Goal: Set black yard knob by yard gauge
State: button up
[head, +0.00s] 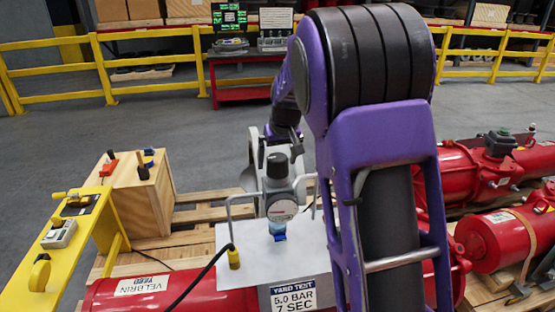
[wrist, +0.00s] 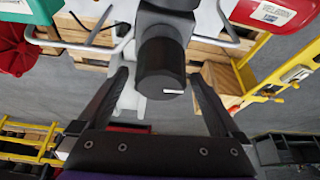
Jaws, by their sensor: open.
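The black yard knob (head: 277,166) stands on top of a grey regulator body in the head view. The yard gauge (head: 283,210), a small round white face with red marking, is on the regulator's front; its needle is too small to read. In the wrist view the knob (wrist: 160,62) is a dark cylinder with a short white mark on its end. My gripper (wrist: 158,80) is open, with one finger on each side of the knob and visible gaps between. The gauge face cannot be made out in the wrist view.
A sign (head: 293,296) reads "YARD TEST 5.0 BAR 7 SEC". Grey bent rails (head: 230,212) flank the regulator. A wooden box (head: 142,195) and a yellow panel (head: 60,240) with switches stand left. Red cylinders (head: 480,175) lie right; my arm hides part of the scene.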

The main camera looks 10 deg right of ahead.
jog(key=shift+c, duration=0.2)
jog(key=c, duration=1.3)
